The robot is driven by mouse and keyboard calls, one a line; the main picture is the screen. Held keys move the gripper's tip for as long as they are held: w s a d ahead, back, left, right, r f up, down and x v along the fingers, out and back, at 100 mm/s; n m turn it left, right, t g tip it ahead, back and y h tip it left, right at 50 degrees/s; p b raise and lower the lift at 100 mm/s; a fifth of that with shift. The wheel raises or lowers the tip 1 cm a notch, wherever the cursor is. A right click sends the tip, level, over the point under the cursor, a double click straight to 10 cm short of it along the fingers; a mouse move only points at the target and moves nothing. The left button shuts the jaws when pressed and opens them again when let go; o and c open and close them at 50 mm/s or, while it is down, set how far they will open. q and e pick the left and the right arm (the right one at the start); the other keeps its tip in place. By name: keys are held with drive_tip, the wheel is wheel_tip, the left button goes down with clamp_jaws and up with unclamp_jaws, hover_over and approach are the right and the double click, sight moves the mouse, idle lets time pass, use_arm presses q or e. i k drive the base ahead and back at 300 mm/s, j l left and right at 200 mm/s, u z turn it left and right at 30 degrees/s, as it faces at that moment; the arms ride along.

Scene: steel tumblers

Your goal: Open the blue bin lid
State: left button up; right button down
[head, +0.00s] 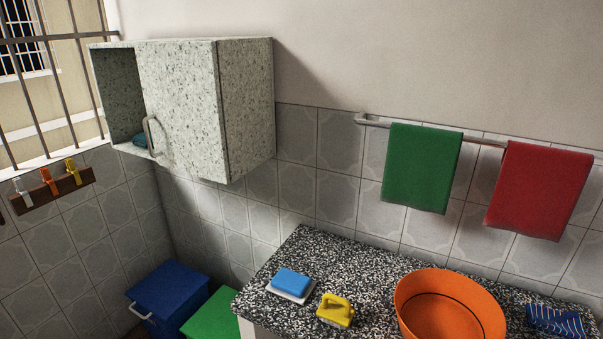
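The blue bin (185,325) stands on the floor in the corner at the lower left, against the tiled wall. Its blue lid (167,287) looks flat and shut. A pale handle (140,311) sticks out at its front left edge. The lower part of the bin is cut off by the picture's bottom edge. Neither of my grippers shows in the head view.
A green bin or box (213,314) stands right of the blue bin. A speckled counter (335,259) holds a blue sponge, a yellow brush and an orange basin (448,285). A speckled cabinet (180,100) hangs above the bins, its left part open.

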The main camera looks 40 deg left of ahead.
sight(165, 290)
drive_tip(key=u, duration=2.6)
drive_tip(key=j, duration=0.8)
drive_tip(key=i+j, duration=0.25)
drive_tip(key=j, duration=0.2)
drive_tip(key=i+j+u, duration=0.1)
drive_tip(key=j, duration=0.35)
drive_tip(key=i+j, duration=0.35)
